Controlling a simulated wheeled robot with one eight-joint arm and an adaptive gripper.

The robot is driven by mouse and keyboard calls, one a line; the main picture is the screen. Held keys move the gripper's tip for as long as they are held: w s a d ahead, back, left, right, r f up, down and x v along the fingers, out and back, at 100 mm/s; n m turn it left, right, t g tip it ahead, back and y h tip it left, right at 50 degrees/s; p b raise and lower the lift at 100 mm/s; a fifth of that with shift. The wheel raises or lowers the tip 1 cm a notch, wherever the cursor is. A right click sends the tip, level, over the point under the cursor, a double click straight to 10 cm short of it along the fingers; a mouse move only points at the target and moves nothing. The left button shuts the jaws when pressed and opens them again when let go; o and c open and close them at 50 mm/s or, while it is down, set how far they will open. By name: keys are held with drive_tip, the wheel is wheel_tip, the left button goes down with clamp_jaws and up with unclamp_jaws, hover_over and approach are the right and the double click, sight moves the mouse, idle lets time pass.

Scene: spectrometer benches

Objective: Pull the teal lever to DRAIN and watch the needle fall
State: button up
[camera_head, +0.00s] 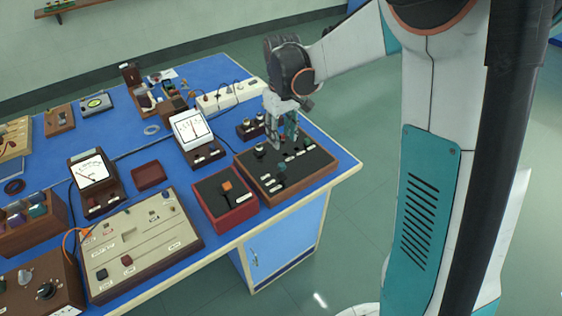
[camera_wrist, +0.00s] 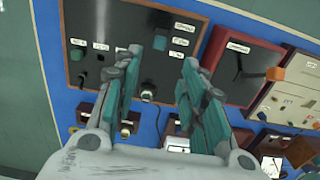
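The teal lever (camera_head: 281,168) stands on a black panel in a wooden frame (camera_head: 318,179) at the bench's right corner. In the wrist view the teal lever's knob (camera_wrist: 160,42) shows in the gap between my fingertips, beside small white labels too blurred to read. My gripper (camera_head: 283,143) is open and points down over the back part of this panel. In the head view it is apart from the lever, behind it. A meter with a white dial and dark needle (camera_head: 191,129) stands behind the panel to the left. Its reading is too small to tell.
A red box with an orange-knobbed lever (camera_head: 226,188) is left of the panel; it also shows in the wrist view (camera_wrist: 275,74). A small dark block with knobs (camera_head: 250,128) stands behind. A second meter (camera_head: 92,172) and a beige panel (camera_head: 140,240) are further left.

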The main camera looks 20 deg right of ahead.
sight(282, 164)
wheel_tip(282, 164, down, 12)
drive_tip(key=b, duration=0.3)
drive_tip(key=shift+r, duration=0.1)
drive_tip(key=shift+c, duration=0.5)
clamp_jaws()
